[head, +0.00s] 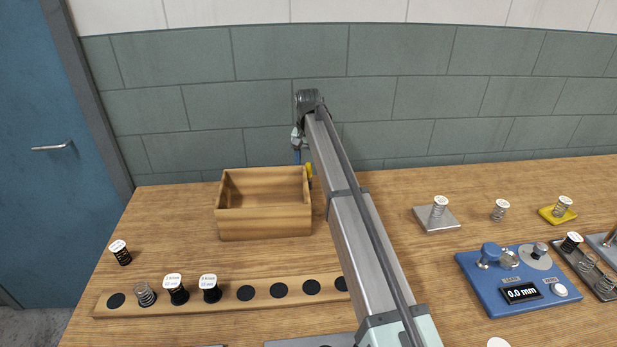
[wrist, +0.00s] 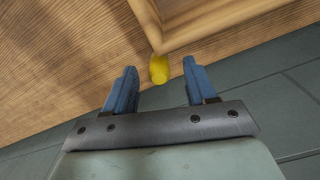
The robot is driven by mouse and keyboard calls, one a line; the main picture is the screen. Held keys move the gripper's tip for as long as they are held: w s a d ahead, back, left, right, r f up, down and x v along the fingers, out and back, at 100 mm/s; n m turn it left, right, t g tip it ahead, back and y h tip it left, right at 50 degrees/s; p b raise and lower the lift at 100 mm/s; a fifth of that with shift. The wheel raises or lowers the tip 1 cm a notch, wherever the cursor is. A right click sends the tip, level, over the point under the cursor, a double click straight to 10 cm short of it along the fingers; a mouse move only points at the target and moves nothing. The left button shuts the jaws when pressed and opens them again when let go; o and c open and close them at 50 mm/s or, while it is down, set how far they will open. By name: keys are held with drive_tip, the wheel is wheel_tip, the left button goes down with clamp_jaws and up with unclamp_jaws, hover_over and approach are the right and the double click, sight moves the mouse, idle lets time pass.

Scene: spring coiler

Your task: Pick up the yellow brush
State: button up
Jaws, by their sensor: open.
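The yellow brush (wrist: 158,70) shows in the wrist view as a short yellow piece on the wooden bench, beside the corner of the wooden box. My gripper (wrist: 158,82) has its two blue fingers apart, with the yellow piece in line with the gap between them. I cannot tell how far the fingertips are above it. In the head view the yellow brush (head: 309,170) is a small yellow patch at the right side of the box. My gripper (head: 298,155) is partly seen there, behind my arm. The rest of the brush is hidden.
The open wooden box (head: 264,222) stands directly left of the brush in the head view. The green-grey wall (head: 400,110) is close behind. A slotted wooden rack (head: 228,296) holds springs at the front. A blue gauge (head: 518,278) stands to the right.

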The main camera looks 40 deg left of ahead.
sight(309, 176)
wheel_tip(309, 176, down, 4)
drive_tip(key=shift+r, duration=0.15)
clamp_jaws()
idle(0.5)
